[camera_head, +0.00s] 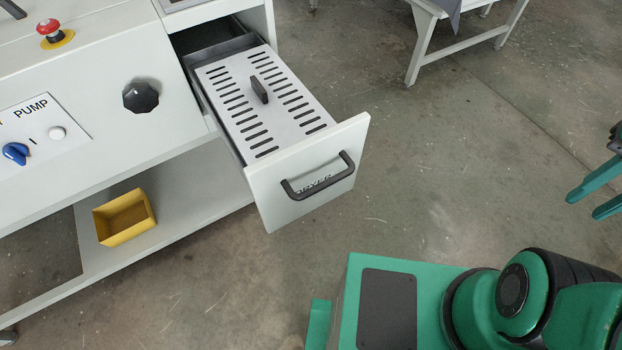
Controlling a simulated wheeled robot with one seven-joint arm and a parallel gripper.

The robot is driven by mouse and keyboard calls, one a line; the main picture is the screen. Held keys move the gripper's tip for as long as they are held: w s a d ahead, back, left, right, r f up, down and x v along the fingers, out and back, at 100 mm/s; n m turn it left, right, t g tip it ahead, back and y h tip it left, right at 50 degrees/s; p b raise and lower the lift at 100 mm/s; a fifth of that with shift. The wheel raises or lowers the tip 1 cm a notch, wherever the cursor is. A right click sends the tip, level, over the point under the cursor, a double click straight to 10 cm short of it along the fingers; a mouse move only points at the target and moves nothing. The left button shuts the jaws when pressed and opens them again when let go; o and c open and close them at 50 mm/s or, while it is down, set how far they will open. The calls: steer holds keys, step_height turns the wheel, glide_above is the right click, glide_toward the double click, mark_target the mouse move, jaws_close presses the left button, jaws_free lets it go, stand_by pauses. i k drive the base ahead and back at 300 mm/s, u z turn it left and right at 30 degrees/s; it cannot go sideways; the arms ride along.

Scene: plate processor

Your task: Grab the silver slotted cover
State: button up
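The silver slotted cover (287,117) lies flat in the pulled-out drawer (319,175) of the white machine. It has two rows of dark slots and a small dark handle (259,89) standing up near its middle. The drawer front carries a dark bar handle and the word DRYER, partly covered by that bar. My gripper (592,200) shows at the far right edge as two green fingers with a gap between them. It is open, empty and well to the right of the drawer.
The white machine (90,110) has a red button, a black knob and a PUMP panel. A yellow bin (124,217) sits on the lower shelf. A white-framed table (455,40) stands at the back. The concrete floor between drawer and gripper is clear.

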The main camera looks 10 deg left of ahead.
mark_target(263, 109)
steer(key=z, duration=0.2)
steer(key=i, duration=0.35)
steer(key=u, duration=1)
